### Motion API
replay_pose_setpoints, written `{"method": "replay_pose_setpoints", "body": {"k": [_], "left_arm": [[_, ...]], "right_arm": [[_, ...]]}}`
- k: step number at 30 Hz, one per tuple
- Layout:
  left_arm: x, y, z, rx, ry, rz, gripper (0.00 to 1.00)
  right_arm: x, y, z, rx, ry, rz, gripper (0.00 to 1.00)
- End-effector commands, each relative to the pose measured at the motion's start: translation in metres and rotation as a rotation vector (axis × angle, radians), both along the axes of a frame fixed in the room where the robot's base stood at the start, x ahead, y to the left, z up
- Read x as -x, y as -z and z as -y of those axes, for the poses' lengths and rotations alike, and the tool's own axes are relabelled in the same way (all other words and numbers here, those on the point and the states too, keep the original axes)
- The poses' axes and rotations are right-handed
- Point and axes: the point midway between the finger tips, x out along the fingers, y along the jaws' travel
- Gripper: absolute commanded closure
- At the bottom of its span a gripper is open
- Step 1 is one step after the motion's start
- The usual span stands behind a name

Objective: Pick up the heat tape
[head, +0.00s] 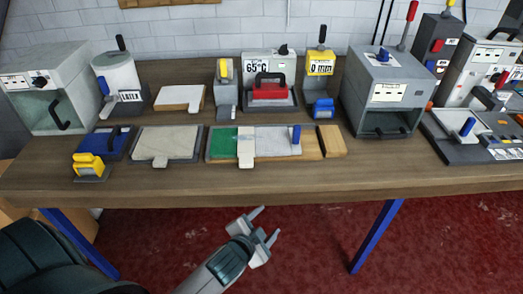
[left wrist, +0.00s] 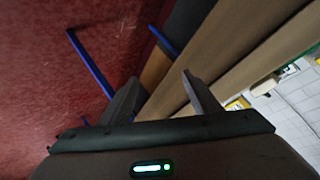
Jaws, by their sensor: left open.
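My left gripper (head: 267,224) is open and empty, in front of the wooden bench (head: 220,188) and apart from it, above the red floor. In the left wrist view its two spread fingers (left wrist: 160,76) have nothing between them. A pale strip (head: 246,150) lies across a board with a green piece (head: 222,140) and a light grey piece (head: 278,140); it may be the heat tape, but I cannot tell for sure. No other thing is clearly a tape. My right gripper is not in view.
A grey open-fronted box (head: 385,92) stands at the right and a pale box (head: 60,112) at the left. A yellow-topped block (head: 90,168) sits near the front left edge. Blue legs (head: 376,236) stand under the bench. The bench's front strip is mostly bare.

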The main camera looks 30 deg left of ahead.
Motion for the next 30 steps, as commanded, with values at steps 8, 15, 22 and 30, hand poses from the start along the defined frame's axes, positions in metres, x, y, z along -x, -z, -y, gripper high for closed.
{"method": "replay_pose_setpoints", "body": {"k": [8,15,22,30], "left_arm": [[-0.015,-0.079,0.004,-0.059,0.042,0.157,0.44],[-0.057,-0.168,0.027,-0.239,0.183,0.464,0.44],[-0.069,-0.303,0.082,-0.566,0.394,0.946,0.44],[-0.003,-0.41,0.175,-1.1,0.672,1.597,0.44]], "right_arm": [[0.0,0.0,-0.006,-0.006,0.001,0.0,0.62],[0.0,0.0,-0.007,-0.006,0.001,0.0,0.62],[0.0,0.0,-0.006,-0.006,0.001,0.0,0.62],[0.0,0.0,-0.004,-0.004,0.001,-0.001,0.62]]}}
